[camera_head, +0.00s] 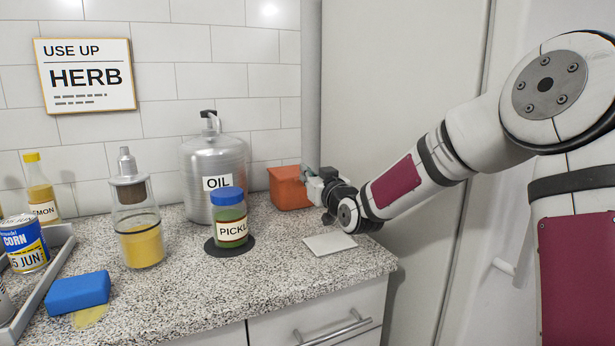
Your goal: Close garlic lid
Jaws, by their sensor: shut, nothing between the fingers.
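An orange-red container (287,188) stands at the back right of the counter, by the wall corner. No garlic label shows on it, and I cannot tell a lid apart from its body. My gripper (308,176) is at the container's right side, near its upper part, with the fingers shut and empty. I cannot tell whether it touches the container. The gripper and wrist hide part of the container's right side.
A pickle jar (230,222) on a dark round mat and a silver oil can (214,160) stand left of the container. A flat pale square (329,243) lies near the counter's right edge. A yellow-filled bottle (139,238), blue sponge (78,292) and grey tray (50,284) are farther left.

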